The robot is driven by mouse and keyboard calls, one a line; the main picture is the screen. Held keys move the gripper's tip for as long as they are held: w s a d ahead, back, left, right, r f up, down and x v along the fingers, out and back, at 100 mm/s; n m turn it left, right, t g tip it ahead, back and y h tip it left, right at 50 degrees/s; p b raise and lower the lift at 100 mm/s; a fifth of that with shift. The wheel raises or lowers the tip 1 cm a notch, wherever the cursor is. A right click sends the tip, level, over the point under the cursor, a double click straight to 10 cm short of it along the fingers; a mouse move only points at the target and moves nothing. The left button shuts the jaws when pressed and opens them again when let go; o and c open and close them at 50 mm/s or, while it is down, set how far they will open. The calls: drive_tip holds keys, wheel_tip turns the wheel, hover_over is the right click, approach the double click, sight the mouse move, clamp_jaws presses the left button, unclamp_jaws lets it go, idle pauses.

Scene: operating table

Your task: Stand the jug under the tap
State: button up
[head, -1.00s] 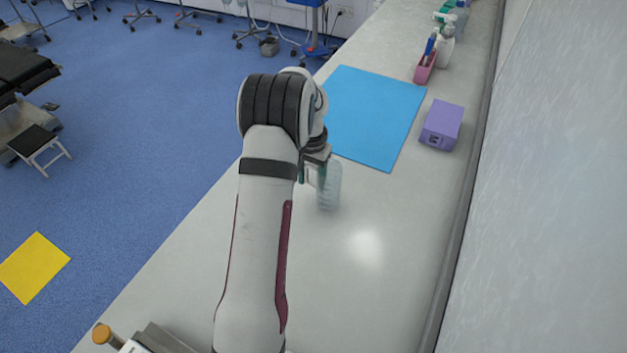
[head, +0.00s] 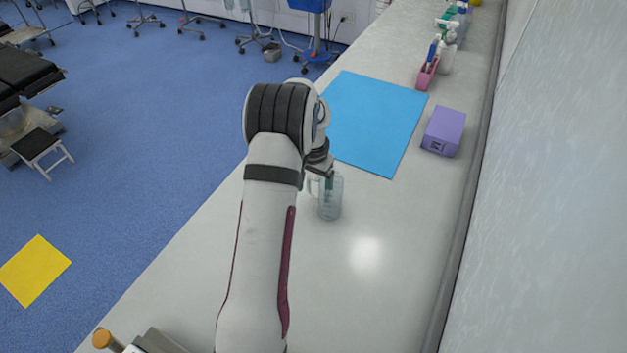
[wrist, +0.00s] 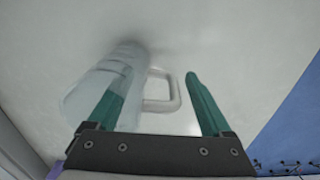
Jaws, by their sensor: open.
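The clear jug (head: 331,205) stands upright on the grey counter in the head view, just beyond my forearm. Its handle (head: 313,187) points left there. My gripper (head: 325,181) is open at the top of the jug. In the wrist view, the jug (wrist: 85,95) lies at the left and its handle (wrist: 170,92) shows between the two green fingers of my gripper (wrist: 157,76). The left finger overlaps the jug's wall; I cannot tell whether it is inside the mouth. The right finger is beyond the handle, apart from it. No tap is in view.
A blue mat (head: 375,125) lies beyond the jug on the counter (head: 385,270). A purple box (head: 443,131) and a pink holder (head: 427,74) stand along the right side, with bottles (head: 447,58) farther back. A wall closes the right. The counter right of the jug is clear.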

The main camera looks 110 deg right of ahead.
wheel_tip(320, 180, up, 12)
drive_tip(key=shift+f, duration=0.25)
drive_tip(key=w+r+n, duration=0.2)
drive_tip(key=w, duration=0.6)
drive_tip(key=w+r+n, duration=0.2)
drive_tip(key=w, duration=0.6)
drive_tip(key=w+a+r+n, duration=0.2)
drive_tip(key=w+a+n, duration=0.1)
drive_tip(key=w+a, duration=0.55)
drive_tip(key=w+a+r+n, duration=0.25)
drive_tip(key=w+a, duration=0.25)
drive_tip(key=w, duration=0.6)
drive_tip(key=w+a+n+y, duration=0.1)
drive_tip(key=a+n, duration=0.8)
drive_tip(key=a, duration=1.8)
drive_tip(key=shift+w+f+y, duration=0.25)
drive_tip(key=shift+w+y, duration=0.05)
drive_tip(key=shift+w, duration=0.45)
drive_tip(key=s+a+n, duration=0.1)
drive_tip(key=s+a+f+n, duration=0.1)
drive_tip(key=s+a, duration=0.1)
drive_tip(key=s+a+n, duration=0.1)
drive_tip(key=a, duration=0.1)
drive_tip(key=shift+s+a+f, duration=0.2)
drive_tip(key=shift+s+f, duration=0.2)
drive_tip(key=c, duration=0.9)
